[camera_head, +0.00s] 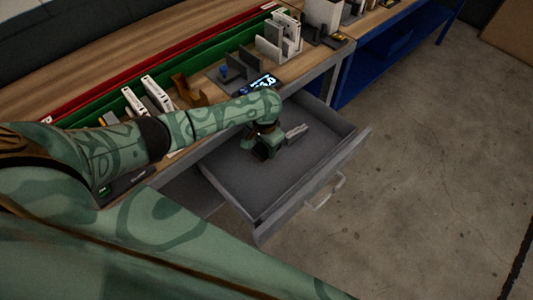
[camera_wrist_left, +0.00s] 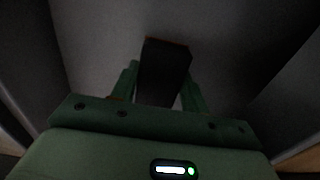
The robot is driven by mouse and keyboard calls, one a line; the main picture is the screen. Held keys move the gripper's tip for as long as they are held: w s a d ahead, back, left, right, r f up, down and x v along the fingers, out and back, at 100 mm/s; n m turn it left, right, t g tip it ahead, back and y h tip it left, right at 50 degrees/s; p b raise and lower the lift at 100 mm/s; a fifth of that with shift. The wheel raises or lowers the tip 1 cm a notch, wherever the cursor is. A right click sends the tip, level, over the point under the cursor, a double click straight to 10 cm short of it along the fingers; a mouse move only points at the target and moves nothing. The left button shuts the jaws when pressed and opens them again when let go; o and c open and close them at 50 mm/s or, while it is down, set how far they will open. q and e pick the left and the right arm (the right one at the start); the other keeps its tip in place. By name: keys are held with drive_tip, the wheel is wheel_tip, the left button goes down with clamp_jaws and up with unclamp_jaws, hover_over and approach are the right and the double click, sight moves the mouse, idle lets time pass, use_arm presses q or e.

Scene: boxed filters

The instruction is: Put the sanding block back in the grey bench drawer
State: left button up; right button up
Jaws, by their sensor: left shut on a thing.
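The grey bench drawer (camera_head: 310,172) is pulled out below the wooden bench top, with its handle on the front panel. My left gripper (camera_head: 259,153) reaches down inside the drawer, within its walls. It is shut on the sanding block, a dark block with a thin orange edge. The block (camera_wrist_left: 164,72) shows between the fingers (camera_wrist_left: 163,88) in the left wrist view, with the grey drawer interior around it. Whether the block touches the drawer floor I cannot tell. My right gripper is not in view.
A small light-grey piece (camera_head: 296,132) shows beside the gripper in the drawer. The bench top (camera_head: 180,58) holds green and red rails (camera_head: 100,107), white boxes (camera_head: 158,93) and grey holders. A blue bench (camera_head: 385,57) stands behind. The concrete floor (camera_head: 430,180) at right is clear.

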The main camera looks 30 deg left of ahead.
sight(266, 151)
use_arm(q)
drive_tip(key=f+b, duration=0.2)
drive_tip(key=f, duration=0.1)
drive_tip(key=shift+w+f, duration=0.2)
drive_tip(key=shift+f, duration=0.1)
drive_tip(key=shift+r, duration=0.15)
drive_tip(key=o, duration=1.1)
drive_tip(key=shift+f, duration=0.2)
wheel_tip(266, 151, up, 12)
drive_tip(key=p, duration=0.6)
drive_tip(key=shift+r+p, duration=0.2)
drive_tip(key=shift+p, duration=0.1)
